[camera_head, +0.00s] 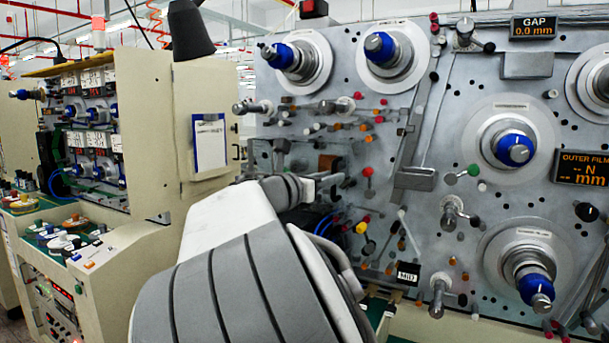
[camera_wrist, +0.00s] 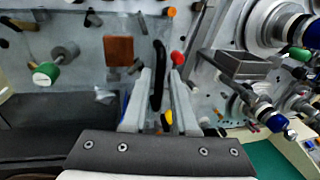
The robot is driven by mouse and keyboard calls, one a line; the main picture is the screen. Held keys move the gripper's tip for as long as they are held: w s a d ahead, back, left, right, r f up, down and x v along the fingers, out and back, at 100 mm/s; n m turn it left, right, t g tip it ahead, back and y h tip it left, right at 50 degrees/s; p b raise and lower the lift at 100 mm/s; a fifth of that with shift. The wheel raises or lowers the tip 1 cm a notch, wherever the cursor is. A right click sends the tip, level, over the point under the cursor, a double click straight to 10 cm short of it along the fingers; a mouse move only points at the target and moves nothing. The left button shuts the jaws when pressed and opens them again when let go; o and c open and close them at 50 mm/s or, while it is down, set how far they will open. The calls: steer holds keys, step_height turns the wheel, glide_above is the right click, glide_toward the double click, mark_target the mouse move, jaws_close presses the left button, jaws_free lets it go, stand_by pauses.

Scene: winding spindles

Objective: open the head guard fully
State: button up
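A faint, see-through panel that looks like the head guard (camera_head: 262,156) is on the left of the grey machine face in the head view, partly hidden by my arm. I cannot tell its exact angle. In the wrist view a black upright bar (camera_wrist: 158,62), seemingly its handle, stands between the fingertips of my gripper (camera_wrist: 160,80). The two pale fingers are apart, with gaps beside the bar. I see no grip on it.
A brown square block (camera_wrist: 118,51) is left of the bar, and a red knob (camera_wrist: 177,58) is close to the right finger. A grey box-shaped bracket (camera_wrist: 242,66) and blue-capped spindles stick out to the right. A beige cabinet (camera_head: 205,130) stands at left.

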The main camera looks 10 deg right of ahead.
steer(key=shift+x, duration=1.05)
jaws_close()
stand_by(0.7)
